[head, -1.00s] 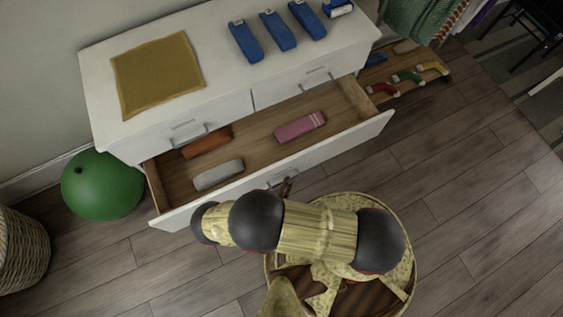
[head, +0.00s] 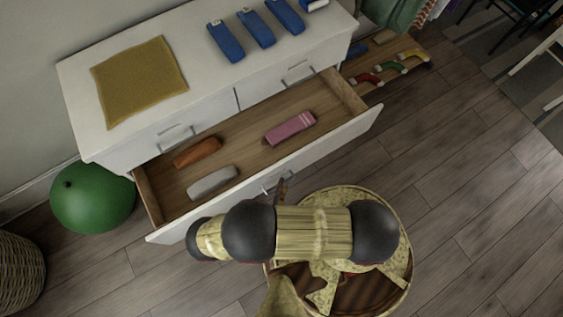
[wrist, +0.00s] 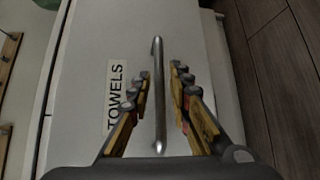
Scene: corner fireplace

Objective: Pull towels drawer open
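The towels drawer (head: 331,145) is pulled well out of the white cabinet in the head view. Inside lie an orange roll (head: 197,152), a grey roll (head: 212,182) and a pink roll (head: 290,128). Its front (wrist: 85,60) fills much of the wrist view, with a "TOWELS" label (wrist: 116,95) and a metal bar handle (wrist: 158,90). My gripper (wrist: 162,80) is at the handle, with the bar between its fingers. Gaps show on both sides of the bar, so the fingers look open around it. In the head view my arm partly hides the gripper (head: 281,187).
The cabinet top (head: 200,85) holds a yellow cloth (head: 138,80) and several blue packs (head: 256,28). Two shut drawers are above the open one. A green ball (head: 92,198) and a wicker basket (head: 18,255) stand left. Wood floor (head: 470,170) is clear on the right.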

